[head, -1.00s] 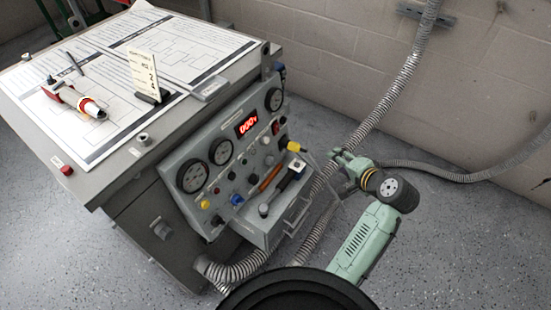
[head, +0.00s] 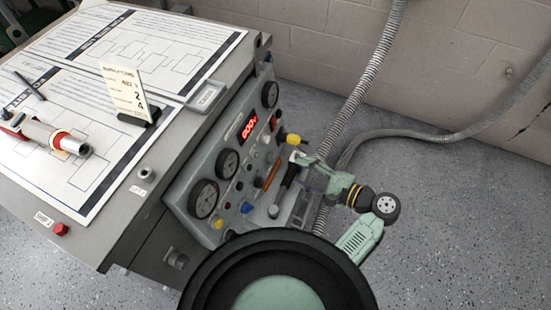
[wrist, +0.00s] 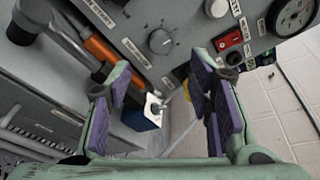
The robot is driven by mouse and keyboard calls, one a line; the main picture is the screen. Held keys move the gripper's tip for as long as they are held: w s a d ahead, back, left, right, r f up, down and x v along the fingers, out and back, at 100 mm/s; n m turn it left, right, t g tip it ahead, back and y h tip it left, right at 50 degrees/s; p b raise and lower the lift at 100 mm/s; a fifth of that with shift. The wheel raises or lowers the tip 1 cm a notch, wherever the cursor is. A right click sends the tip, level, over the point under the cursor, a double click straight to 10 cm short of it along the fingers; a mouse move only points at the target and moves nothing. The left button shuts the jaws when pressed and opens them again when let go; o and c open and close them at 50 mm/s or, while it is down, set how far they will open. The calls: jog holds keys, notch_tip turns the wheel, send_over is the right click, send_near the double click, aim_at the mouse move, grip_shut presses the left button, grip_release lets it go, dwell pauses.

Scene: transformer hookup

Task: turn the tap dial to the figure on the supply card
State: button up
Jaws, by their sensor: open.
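The supply card (head: 128,93) stands upright in a dark holder on the bench top; I can make out a 2 above a 4 on it. A round grey dial with a pointer mark (wrist: 160,41), likely the tap dial, is on the sloped panel in the wrist view; its figures are too small to read. My gripper (wrist: 168,95) is open, its purple-padded fingers spread below the dial, with nothing gripped. In the head view my gripper (head: 318,172) is at the right end of the panel.
The control panel (head: 180,190) has gauges, a red lit display (head: 249,126), and several knobs. An orange-handled tool (wrist: 98,48) and a blue-and-white block (wrist: 142,116) lie near my fingers. A yellow knob (head: 293,139) is close by. A grey hose (head: 365,80) runs behind my arm.

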aim_at(274, 160)
jog(key=p+x, duration=0.1)
jog(key=x, duration=0.8)
jog(key=shift+f, duration=0.1)
jog(key=shift+c, duration=0.2)
grip_shut()
